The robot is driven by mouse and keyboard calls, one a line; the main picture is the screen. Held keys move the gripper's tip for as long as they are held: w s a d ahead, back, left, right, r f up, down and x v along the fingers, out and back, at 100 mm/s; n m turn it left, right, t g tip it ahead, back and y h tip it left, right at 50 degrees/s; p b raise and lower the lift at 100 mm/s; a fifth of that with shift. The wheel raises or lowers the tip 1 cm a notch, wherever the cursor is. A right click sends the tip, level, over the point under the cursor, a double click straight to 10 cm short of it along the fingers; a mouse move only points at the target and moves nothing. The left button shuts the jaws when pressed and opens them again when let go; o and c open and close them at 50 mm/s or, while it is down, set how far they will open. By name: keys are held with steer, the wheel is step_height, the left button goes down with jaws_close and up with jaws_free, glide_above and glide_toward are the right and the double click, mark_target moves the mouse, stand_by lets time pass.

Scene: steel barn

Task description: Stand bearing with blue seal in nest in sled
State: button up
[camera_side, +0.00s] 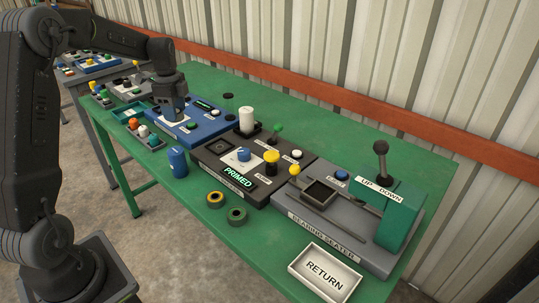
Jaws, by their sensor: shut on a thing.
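My gripper (178,116) points down over the white plate of a blue panel unit (188,128) at the back left of the green table. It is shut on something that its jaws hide. The bearing seater (345,228) stands at the right. Its sled has a square, dark, empty-looking nest (319,193) and a yellow-knobbed handle (294,171). I cannot make out a bearing with a blue seal.
A dark unit (215,162) with a lit "PRIMED" sign stands between the blue unit and the seater. A blue cylinder (178,162) stands before it. A white RETURN tray (325,271) is at the front right. The seater's green press (400,215) has a tall black lever (381,158).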

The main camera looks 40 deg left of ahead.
steer(key=w+d+m, duration=0.4)
steer(key=w+d, duration=0.3)
steer(key=d, duration=0.6)
steer(key=m, duration=0.5)
glide_above(319, 193)
steer(key=f, duration=0.4)
steer(key=shift+a+f, duration=0.2)
steer(key=shift+a, duration=0.15)
steer(key=shift+w+d+f, duration=0.1)
steer(key=shift+d+f, duration=0.2)
steer(key=shift+d, duration=0.1)
steer(key=shift+f, duration=1.95)
steer(key=shift+f, duration=0.1)
steer(key=o, duration=1)
steer(key=shift+o, duration=0.2)
